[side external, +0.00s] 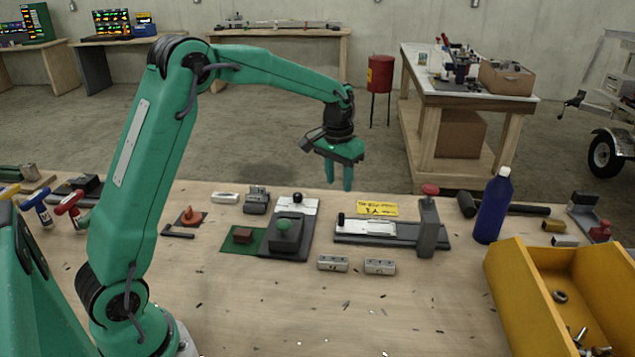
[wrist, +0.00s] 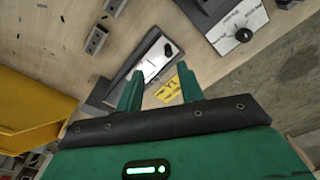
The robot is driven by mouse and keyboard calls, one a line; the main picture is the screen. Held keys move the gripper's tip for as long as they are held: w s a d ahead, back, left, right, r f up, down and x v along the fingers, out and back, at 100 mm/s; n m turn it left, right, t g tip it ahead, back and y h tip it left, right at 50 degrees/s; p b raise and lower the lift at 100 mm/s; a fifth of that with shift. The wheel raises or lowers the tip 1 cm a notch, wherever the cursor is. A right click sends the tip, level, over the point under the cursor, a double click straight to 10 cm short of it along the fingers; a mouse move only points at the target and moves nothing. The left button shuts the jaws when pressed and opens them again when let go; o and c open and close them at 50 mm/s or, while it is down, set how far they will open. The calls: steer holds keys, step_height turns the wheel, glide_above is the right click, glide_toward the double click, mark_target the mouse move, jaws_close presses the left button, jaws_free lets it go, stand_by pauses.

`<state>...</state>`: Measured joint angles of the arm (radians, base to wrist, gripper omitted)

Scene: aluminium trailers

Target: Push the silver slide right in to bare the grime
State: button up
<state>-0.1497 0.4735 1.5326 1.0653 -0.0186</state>
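The silver slide (side external: 368,228) is a bright flat plate on a dark rail (side external: 400,241), with a small black knob (side external: 341,219) at its left end. A grey upright post (side external: 428,230) with a red knob stands at the rail's right. In the wrist view the silver slide (wrist: 146,66) and its black knob (wrist: 168,50) lie beyond my fingers. My gripper (side external: 340,180) is open and empty, above and behind the slide's left end, touching nothing. Its fingers also show apart in the wrist view (wrist: 160,78). I cannot make out any grime.
A yellow label (side external: 377,209) lies behind the rail. Left is a dark fixture (side external: 287,236) with a green knob and a silver plate. Two small grey blocks (side external: 333,263) lie in front. A blue bottle (side external: 494,210) and yellow bin (side external: 525,290) stand right. The front bench is mostly clear.

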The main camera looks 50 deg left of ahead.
glide_above(342, 214)
steer(key=shift+g, duration=0.4)
step_height(342, 214, down, 6)
steer(key=shift+a+r, duration=0.1)
steer(key=shift+r, duration=0.05)
steer(key=shift+f, duration=3.9)
steer(key=shift+w, duration=0.1)
jaws_close()
